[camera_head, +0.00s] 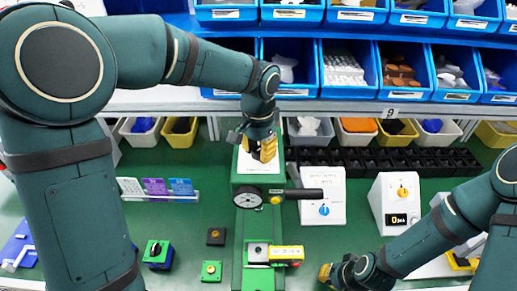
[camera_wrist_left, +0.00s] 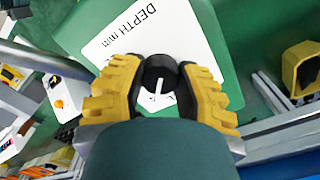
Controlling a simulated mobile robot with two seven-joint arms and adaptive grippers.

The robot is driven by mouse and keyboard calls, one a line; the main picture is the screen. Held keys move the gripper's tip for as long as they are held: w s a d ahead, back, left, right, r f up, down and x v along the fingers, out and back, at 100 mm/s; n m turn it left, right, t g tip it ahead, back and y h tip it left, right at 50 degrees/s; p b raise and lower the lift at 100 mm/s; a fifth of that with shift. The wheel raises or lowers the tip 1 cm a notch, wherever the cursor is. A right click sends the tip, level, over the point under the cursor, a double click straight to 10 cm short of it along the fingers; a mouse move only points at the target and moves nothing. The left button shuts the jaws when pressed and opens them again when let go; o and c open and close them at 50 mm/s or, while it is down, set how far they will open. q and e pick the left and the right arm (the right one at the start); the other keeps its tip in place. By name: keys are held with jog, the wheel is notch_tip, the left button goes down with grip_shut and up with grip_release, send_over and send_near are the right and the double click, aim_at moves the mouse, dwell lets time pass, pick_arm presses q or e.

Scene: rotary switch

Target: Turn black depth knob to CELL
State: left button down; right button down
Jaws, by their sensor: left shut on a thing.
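The black depth knob (camera_wrist_left: 160,70) has a white pointer line on its face and sits on a white panel (camera_wrist_left: 145,30) marked "DEPTH mm". My left gripper (camera_wrist_left: 160,88) has its yellow fingers on either side of the knob and is shut on it. In the head view my left gripper (camera_head: 262,150) is at the white top panel of the green press (camera_head: 245,180) and hides the knob. Most of the scale is hidden, and no CELL mark can be read. My right gripper (camera_head: 326,275) is low near the bottom edge, away from the press; its jaws are unclear.
A round dial gauge (camera_head: 248,197) and a black handle (camera_head: 303,194) are just below my left gripper. A white box with a blue knob (camera_head: 323,209) and another with a display (camera_head: 396,205) stand to the right. Blue bins (camera_head: 346,93) line the back shelf.

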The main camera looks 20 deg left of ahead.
aim_at(259, 150)
pick_arm(q)
jog(key=n, duration=0.5)
jog(key=shift+p, duration=0.3)
jog(key=shift+n, duration=1.8)
jog(key=c, duration=0.6)
grip_release()
jog(key=shift+o, duration=0.2)
notch_tip(259, 150, up, 12)
